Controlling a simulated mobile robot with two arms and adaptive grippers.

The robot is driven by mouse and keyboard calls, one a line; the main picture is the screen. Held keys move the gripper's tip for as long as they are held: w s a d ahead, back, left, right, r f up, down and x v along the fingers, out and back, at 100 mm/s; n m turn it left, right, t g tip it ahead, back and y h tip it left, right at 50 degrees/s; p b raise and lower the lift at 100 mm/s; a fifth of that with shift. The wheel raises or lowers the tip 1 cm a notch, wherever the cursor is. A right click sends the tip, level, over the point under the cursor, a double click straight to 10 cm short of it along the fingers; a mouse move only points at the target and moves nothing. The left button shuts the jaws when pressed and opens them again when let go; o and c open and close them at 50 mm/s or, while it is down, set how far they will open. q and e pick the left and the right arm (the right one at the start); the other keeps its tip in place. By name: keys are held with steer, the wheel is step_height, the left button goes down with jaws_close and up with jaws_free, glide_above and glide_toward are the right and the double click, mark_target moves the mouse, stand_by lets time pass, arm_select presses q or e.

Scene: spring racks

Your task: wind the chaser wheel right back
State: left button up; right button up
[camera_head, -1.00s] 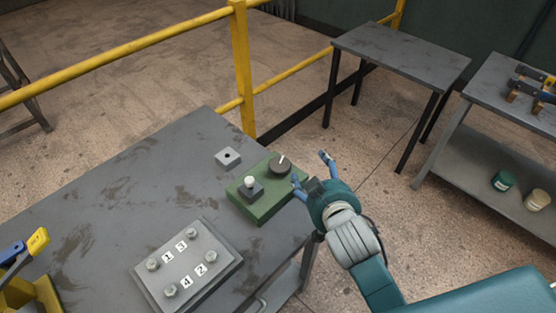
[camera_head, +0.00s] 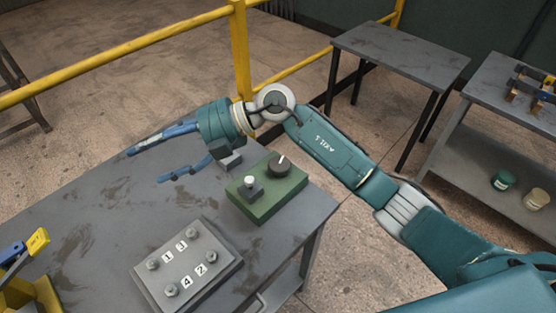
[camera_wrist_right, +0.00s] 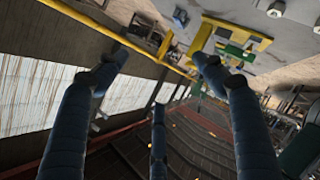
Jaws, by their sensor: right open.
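A dark round wheel (camera_head: 279,166) with a white pointer line sits on a green box (camera_head: 262,207) on the grey table. It is the likely chaser wheel. The pointer slants up and to the right. A white-topped knob (camera_head: 250,182) on a dark base stands beside it on the same box. My right gripper (camera_head: 146,166) is over the table, left of the green box and apart from it. Its blue fingers point left, open and empty. The fingers also show spread in the right wrist view (camera_wrist_right: 158,68), with nothing between them. My left gripper is not in view.
A grey plate (camera_head: 205,249) with several bolts and number labels lies in front of the box. A yellow and blue fixture (camera_head: 37,243) stands at the left edge. A yellow railing (camera_head: 240,60) runs behind the table. Two other tables stand at the right.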

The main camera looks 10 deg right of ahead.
steer(key=w+d+f+h, duration=0.3)
steer(key=d+f+h, duration=0.3)
steer(key=d+f, duration=0.15)
steer(key=r+m+h, duration=0.1)
steer(key=m+h, duration=0.4)
steer(key=h, duration=0.3)
glide_above(278, 165)
step_height(278, 165, down, 9)
steer(key=p, duration=0.3)
steer(key=shift+w+f, duration=0.1)
steer(key=shift+f, duration=0.55)
steer(key=c, duration=1.1)
